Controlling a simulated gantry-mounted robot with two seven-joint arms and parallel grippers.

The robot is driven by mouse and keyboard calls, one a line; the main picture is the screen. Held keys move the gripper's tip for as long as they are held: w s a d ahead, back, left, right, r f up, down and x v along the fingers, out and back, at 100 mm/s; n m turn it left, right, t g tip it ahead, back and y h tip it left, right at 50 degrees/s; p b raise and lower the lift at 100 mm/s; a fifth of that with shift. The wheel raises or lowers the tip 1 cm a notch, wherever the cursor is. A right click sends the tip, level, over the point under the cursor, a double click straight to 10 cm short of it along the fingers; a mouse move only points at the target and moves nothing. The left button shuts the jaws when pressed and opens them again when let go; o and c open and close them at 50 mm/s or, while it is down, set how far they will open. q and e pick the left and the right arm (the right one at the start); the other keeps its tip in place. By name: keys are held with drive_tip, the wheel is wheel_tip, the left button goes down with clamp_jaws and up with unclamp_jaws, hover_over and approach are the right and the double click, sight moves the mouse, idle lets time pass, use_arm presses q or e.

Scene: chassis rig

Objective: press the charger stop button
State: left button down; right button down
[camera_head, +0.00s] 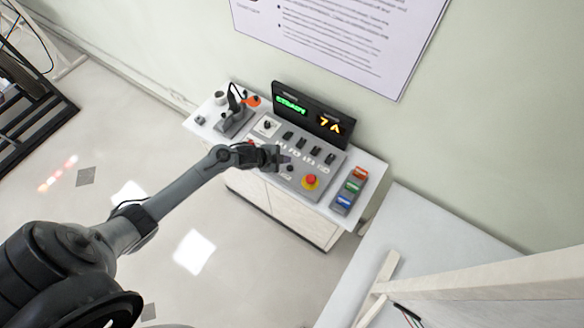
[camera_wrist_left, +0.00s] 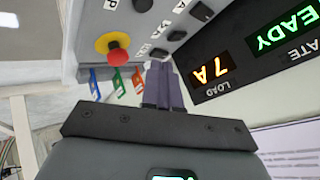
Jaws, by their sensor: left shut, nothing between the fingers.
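The stop button is a red mushroom head (camera_head: 310,182) on a yellow collar, on the grey control panel (camera_head: 268,160). The red button also shows in the wrist view (camera_wrist_left: 118,56), upper left. My left gripper (camera_head: 284,159) is over the panel, left of and above the button in the head view, apart from it. In the wrist view its fingers (camera_wrist_left: 163,72) are shut together and empty, with the button to their left. The wrist partly hides the panel's middle in the head view. My right gripper is out of view.
A black display (camera_head: 312,114) with green text and "7A" stands behind the panel. Black knobs (camera_head: 330,159) line the panel. A rack of red, green and blue items (camera_head: 349,190) stands right of it. A black stand with an orange part (camera_head: 252,101) is at the left.

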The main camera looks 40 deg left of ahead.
use_arm(q)
drive_tip(key=shift+w+a+r+t, duration=0.2)
drive_tip(key=shift+w+r+t, duration=0.1)
drive_tip(key=shift+w+r, duration=0.7)
drive_tip(key=shift+f, duration=0.25)
drive_tip(key=b, duration=0.7)
hover_over(288, 169)
wheel_tip(288, 169, down, 7)
drive_tip(key=shift+s+r, duration=0.1)
drive_tip(key=shift+r, duration=0.1)
drive_tip(key=shift+f+b, duration=0.5)
drive_tip(key=shift+f, duration=0.5)
drive_tip(key=shift+f, duration=0.2)
drive_tip(key=shift+f, duration=0.2)
